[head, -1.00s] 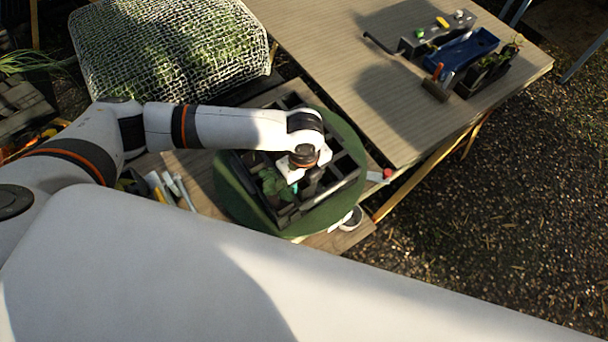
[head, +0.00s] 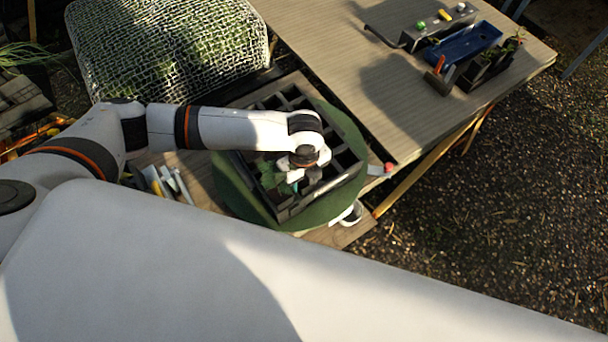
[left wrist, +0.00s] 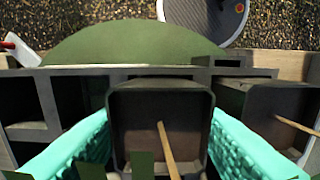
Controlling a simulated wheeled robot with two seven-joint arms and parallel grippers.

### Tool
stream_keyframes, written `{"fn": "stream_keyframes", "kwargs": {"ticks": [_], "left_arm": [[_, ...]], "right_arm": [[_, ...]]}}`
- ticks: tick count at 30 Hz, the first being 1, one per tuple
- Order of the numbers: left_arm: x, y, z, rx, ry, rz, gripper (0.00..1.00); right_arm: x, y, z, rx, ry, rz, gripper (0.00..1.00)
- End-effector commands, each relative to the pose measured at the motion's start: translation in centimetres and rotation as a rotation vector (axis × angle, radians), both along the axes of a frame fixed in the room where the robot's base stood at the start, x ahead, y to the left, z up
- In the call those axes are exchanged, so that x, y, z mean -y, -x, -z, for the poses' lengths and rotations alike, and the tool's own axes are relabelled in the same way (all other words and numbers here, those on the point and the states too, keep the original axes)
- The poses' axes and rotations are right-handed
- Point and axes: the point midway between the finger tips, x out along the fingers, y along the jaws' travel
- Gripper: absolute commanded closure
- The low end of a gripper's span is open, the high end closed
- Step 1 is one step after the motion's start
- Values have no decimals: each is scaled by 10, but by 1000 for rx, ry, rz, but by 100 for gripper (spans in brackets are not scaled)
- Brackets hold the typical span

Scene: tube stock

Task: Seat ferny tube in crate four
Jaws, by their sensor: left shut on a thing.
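My left gripper (head: 293,186) is over the front part of a dark, gridded crate (head: 345,182) on a round green stand. In the left wrist view its teal fingers (left wrist: 160,140) are shut on a dark square tube (left wrist: 160,98), one on each side. A thin wooden stick leans inside this tube. Green leaves show at the bottom edge of that view, and leafy green (head: 268,176) shows left of the gripper in the head view. The tube's base is hidden, so I cannot tell how deep it sits. My right gripper is not in view.
Another dark square tube with a stick (left wrist: 268,105) stands close to the right of the held one. Some crate cells look empty. A blue tray (head: 465,45) and dark pots (head: 490,70) stand on the table at the back right. A netted bale (head: 165,50) lies behind the arm.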

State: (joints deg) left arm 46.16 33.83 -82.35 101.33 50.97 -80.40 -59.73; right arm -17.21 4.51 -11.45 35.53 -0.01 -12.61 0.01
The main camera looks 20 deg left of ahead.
Motion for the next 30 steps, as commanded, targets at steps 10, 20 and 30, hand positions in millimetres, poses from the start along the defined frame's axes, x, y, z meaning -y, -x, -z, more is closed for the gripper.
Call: {"fn": "stream_keyframes", "kwargs": {"ticks": [10, 20, 30], "left_arm": [[0, 0, 2, 1, 1, 0, 82], [0, 1, 7, -1, 0, 0, 82], [-1, 3, 9, -7, -3, 0, 30]], "right_arm": [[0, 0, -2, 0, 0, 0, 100], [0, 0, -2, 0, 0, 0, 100], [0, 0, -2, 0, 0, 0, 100]]}}
